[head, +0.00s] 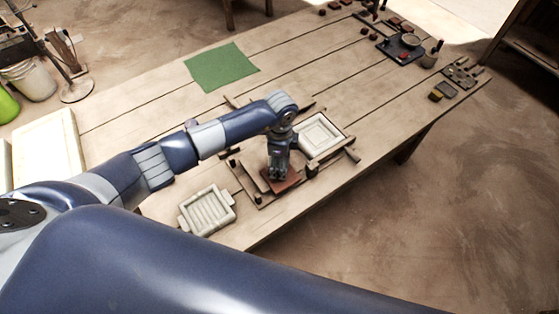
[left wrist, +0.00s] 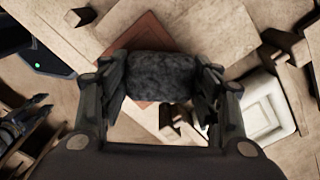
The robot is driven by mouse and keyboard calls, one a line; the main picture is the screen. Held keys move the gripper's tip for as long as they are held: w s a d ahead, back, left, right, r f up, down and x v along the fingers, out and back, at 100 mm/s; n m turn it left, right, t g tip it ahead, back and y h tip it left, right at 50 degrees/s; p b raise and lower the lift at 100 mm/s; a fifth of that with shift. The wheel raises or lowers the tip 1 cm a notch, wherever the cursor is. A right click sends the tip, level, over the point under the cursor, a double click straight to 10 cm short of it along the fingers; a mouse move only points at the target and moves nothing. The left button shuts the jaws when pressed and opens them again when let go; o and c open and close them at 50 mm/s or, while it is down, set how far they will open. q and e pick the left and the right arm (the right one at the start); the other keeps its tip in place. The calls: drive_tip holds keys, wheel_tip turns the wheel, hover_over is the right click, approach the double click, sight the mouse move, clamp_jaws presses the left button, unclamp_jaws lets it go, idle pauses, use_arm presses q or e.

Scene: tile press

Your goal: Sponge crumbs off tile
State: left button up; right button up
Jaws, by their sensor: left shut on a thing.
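The tile, a flat reddish-brown square (head: 284,186), lies on the table inside a wooden frame. It also shows in the left wrist view (left wrist: 146,34), partly covered by the sponge. My left gripper (head: 277,178) points down over it. In the left wrist view its fingers (left wrist: 160,78) are shut on a dark grey, rough sponge (left wrist: 160,66). The sponge overlaps the tile; I cannot tell whether they touch. No crumbs can be made out. What looks like my right gripper (left wrist: 40,108) shows at the left edge of the wrist view, its opening unclear.
A white square mould (head: 320,132) lies behind the gripper and a pale ribbed tray (head: 207,211) in front. Wooden bars (head: 331,153) edge the work spot. A green mat (head: 221,67) lies farther back. A dark tray (head: 401,50) and small items stand at the far end. The table middle is clear.

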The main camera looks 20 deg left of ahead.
use_arm(q)
wheel_tip(320, 180, up, 7)
drive_tip(key=p, duration=0.5)
drive_tip(key=shift+f, duration=0.1)
